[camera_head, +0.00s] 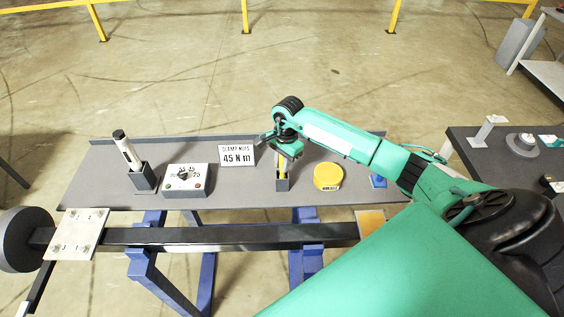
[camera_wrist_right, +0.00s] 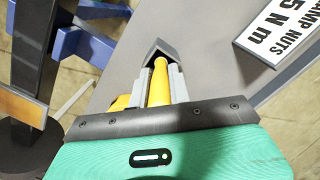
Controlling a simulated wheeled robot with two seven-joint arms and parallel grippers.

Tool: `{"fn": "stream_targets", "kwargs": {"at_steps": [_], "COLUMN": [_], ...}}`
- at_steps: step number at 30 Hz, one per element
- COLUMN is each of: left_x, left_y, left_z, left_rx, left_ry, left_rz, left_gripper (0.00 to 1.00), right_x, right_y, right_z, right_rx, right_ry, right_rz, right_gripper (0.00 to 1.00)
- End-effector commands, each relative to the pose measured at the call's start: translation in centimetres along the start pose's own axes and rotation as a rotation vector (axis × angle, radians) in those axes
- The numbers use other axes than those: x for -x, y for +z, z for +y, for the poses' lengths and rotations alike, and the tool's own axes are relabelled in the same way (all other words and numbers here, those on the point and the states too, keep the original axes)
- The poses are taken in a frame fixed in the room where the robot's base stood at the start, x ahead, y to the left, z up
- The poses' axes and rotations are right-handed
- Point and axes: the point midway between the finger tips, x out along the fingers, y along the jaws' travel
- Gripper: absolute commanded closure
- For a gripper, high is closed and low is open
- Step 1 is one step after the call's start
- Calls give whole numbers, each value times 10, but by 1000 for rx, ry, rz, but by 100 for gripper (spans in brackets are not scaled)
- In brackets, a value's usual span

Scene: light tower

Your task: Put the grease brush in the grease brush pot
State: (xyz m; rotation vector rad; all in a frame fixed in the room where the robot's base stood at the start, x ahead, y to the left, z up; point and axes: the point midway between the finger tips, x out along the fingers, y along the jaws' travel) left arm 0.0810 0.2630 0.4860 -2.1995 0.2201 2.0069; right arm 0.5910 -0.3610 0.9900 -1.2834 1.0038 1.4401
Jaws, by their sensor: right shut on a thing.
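The grease brush shows as a yellow handle (camera_wrist_right: 159,82) between the two grey fingers of my right gripper (camera_wrist_right: 160,85) in the wrist view. In the head view my right gripper (camera_head: 284,158) points down over the dark grey grease brush pot (camera_head: 282,185), and is shut on the brush. The pot also shows in the wrist view as a dark square-cornered shape (camera_wrist_right: 158,47) at the brush's far end. The brush's lower end is hidden and appears to be at or inside the pot's mouth. My left gripper is not in view.
A yellow round tin (camera_head: 328,176) stands just right of the pot. A "45 N m" sign (camera_head: 238,154), a grey dial box (camera_head: 185,178) and a holder (camera_head: 143,178) with a white-and-black tool (camera_head: 127,150) stand to the left. A second table (camera_head: 480,150) is at right.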

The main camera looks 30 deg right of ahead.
Motion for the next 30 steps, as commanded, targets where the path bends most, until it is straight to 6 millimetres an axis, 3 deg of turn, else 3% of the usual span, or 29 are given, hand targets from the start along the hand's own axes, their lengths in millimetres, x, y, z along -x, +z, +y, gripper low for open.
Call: {"fn": "stream_targets", "kwargs": {"at_steps": [2,3,6,18,20,30], "left_x": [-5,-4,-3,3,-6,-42], "left_y": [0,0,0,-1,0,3], "left_z": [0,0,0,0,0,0], "left_rx": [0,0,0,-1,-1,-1], "left_ry": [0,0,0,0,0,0], "left_rz": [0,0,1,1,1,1], "left_gripper": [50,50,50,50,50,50], "right_x": [-4,-3,-2,3,6,76], "right_y": [-1,0,0,0,-1,-2], "right_z": [0,0,0,0,-1,-1], "right_rx": [0,0,0,0,1,1], "right_ry": [0,0,1,0,-3,-4], "right_rz": [0,0,0,0,2,4], "right_gripper": [100,79,60,59,59,59]}}
